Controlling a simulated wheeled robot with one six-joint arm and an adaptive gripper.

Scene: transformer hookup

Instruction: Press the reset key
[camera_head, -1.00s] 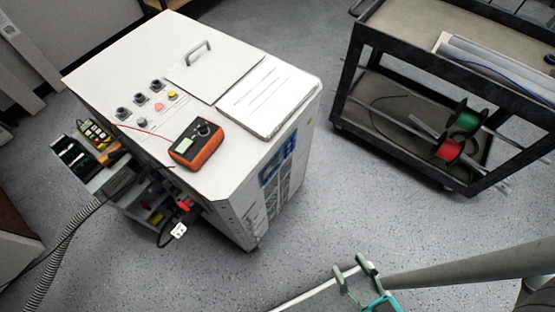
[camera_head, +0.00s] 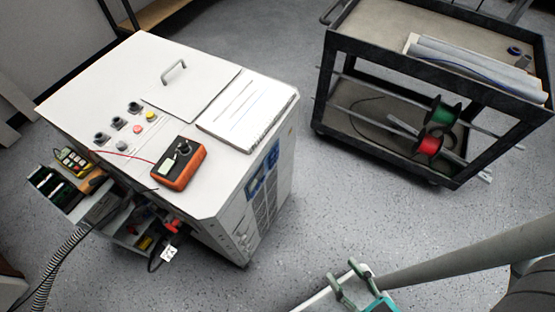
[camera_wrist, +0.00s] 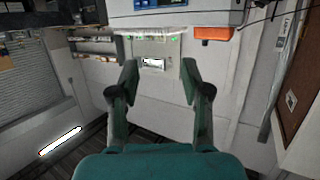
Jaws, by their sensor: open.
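A white cabinet (camera_head: 75,95) stands at the left. Its top panel carries black knobs (camera_head: 118,123), a red button (camera_head: 138,128), a yellow button (camera_head: 150,115) and a small grey button (camera_head: 122,146). Labels are too small to read, so I cannot tell which is the reset key. My gripper (camera_head: 345,272) is at the bottom of the head view, right of the cabinet and well apart from it. In the wrist view my gripper (camera_wrist: 159,66) is open, with nothing between its fingers.
An orange multimeter (camera_head: 180,165) and a white booklet (camera_head: 246,110) lie on the cabinet top near a handle (camera_head: 174,70). Open drawers and a ribbed hose (camera_head: 52,265) are at its left. A dark cart (camera_head: 345,62) with spools stands right. Grey floor between is clear.

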